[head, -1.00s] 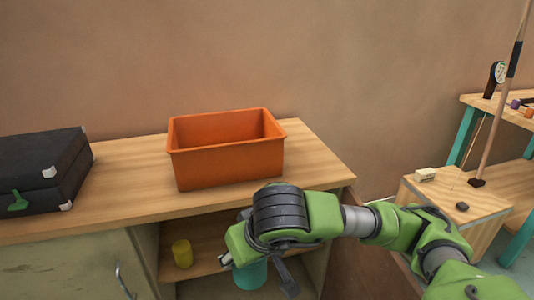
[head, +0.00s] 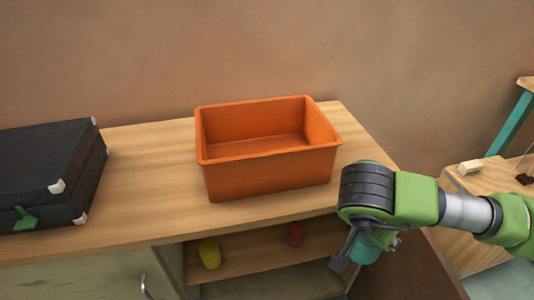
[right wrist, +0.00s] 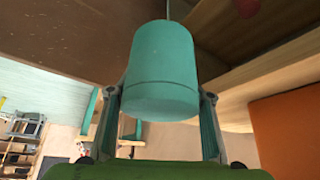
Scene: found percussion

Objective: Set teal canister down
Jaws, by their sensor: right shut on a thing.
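The teal canister (head: 366,250) is held in my right gripper (head: 357,254) by the right front corner of the cabinet, lower than the worktop edge. My arm covers much of it in the head view. In the right wrist view the canister (right wrist: 162,65) fills the upper middle, with one finger of my right gripper (right wrist: 160,103) on each side of it. Nothing visible supports it. My left gripper is not in view.
An orange bin (head: 265,175) stands on the wooden worktop (head: 150,165), with a black case (head: 45,180) to its left. A shelf below holds a yellow canister (head: 209,253) and a red one (head: 295,234). A low wooden box (head: 475,210) stands at the right.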

